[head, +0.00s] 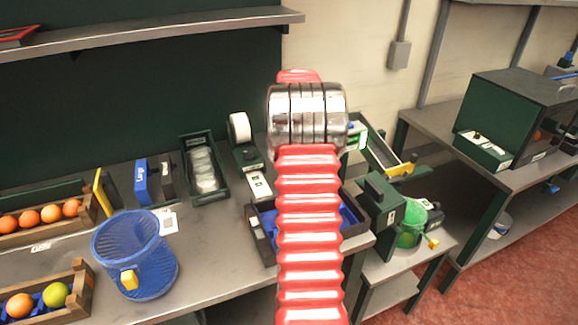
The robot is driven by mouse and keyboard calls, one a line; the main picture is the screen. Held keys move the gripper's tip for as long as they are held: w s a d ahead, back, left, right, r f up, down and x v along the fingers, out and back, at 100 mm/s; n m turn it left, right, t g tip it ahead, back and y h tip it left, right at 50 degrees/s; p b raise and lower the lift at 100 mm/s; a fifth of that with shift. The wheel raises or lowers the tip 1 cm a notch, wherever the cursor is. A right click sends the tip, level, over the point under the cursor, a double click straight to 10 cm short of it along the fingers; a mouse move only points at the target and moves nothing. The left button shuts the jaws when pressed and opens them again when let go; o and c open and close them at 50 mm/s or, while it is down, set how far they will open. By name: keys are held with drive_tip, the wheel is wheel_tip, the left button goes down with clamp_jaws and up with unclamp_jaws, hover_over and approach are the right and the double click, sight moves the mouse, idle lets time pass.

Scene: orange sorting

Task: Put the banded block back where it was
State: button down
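No block that I can name for certain as the banded block shows in the head view. A blue upright piece with white lettering (141,182) stands on the bench, with a dark grey piece (167,178) close at its right. I cannot tell whether either is the banded block. My red ribbed arm with its chrome rings rises through the middle of the view. My gripper does not show; it is hidden beyond the arm or out of the picture, so what it may hold cannot be seen.
On the bench (215,262) stand a blue mesh basket (135,262), orange crates (77,303), a dark tray of clear bags (204,168) and a label printer (243,143). My arm partly covers a dark tray with blue lining (262,218). A green bucket (408,236) and dark cabinet (508,112) are right.

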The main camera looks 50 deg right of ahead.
drive_tip(key=shift+f, duration=0.2)
drive_tip(key=c, duration=1.4)
unclamp_jaws()
drive_tip(key=shift+o, duration=0.2)
drive_tip(key=o, duration=0.3)
drive_tip(key=shift+o, duration=0.2)
drive_tip(key=shift+s+r, duration=0.1)
wheel_tip(320, 180, up, 8)
idle(0.3)
drive_tip(key=shift+d, duration=0.1)
idle(0.6)
